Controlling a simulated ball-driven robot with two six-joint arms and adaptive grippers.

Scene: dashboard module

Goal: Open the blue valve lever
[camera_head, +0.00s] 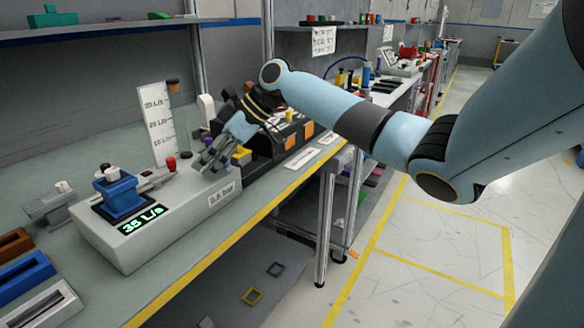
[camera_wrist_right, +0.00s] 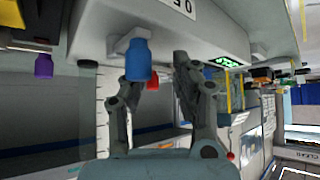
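The grey valve module (camera_head: 165,215) lies on the bench, with a green "35 L/s" display and a "0.5 bar" label. In the right wrist view, a blue lever handle (camera_wrist_right: 138,60) on a pale mount sticks out from the module. My right gripper (camera_head: 208,160) is at the module's far right end in the head view and hides that part. In the right wrist view, my right gripper (camera_wrist_right: 158,68) is open, its fingertips apart. The blue handle overlaps the gap, nearer the left finger; contact cannot be told. My left gripper is not in view.
A blue block (camera_head: 121,196) with a white top sits on the module near its display. A red knob (camera_head: 171,164) stands behind the module. A white scale board (camera_head: 157,125) is upright behind. Black boxes (camera_head: 265,130) stand beyond my gripper. The floor right of the bench is open.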

